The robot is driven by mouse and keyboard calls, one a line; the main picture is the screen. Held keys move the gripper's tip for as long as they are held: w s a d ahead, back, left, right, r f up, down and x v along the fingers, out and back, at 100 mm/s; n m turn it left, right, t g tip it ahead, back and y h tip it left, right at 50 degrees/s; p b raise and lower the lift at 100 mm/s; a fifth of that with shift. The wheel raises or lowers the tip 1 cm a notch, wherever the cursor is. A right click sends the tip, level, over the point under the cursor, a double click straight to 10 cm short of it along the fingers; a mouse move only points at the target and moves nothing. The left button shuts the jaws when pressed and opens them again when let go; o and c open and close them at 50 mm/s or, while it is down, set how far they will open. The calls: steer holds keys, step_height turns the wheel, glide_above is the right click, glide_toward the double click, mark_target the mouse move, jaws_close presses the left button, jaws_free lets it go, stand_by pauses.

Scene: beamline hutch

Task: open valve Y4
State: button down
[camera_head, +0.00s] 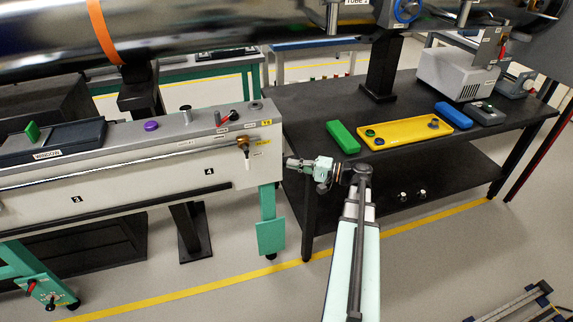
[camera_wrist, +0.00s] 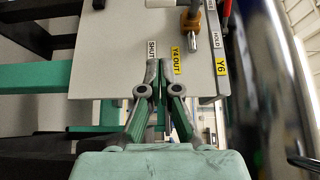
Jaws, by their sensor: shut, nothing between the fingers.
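A brass valve (camera_head: 243,143) sits on the white front panel near the right end of the long bench, with a short lever hanging down. In the wrist view, the brass valve (camera_wrist: 190,20) is at the top, right of centre, with its metal lever. A yellow "Y4 OUT" label (camera_wrist: 177,55) and a white "SHUT" label (camera_wrist: 152,49) are on the panel beside it. My gripper (camera_head: 288,162) is just right of the panel's end, pointing left. In the wrist view, my gripper (camera_wrist: 160,66) is shut and empty, its tips in front of the labels, apart from the valve.
A yellow "Y6" label (camera_wrist: 222,63) is on the panel edge beside a red-handled lever (camera_head: 229,116) on the bench top. A large steel tube (camera_head: 190,30) runs above.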

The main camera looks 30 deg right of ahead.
mark_target(248, 164)
steer(key=w+a+p, duration=0.1)
steer(key=w+a, duration=0.5)
steer(key=a, duration=0.3)
steer(key=shift+w+a, duration=0.2)
steer(key=shift+w, duration=0.15)
steer(key=shift+f+b, duration=0.15)
steer(key=shift+b, duration=0.15)
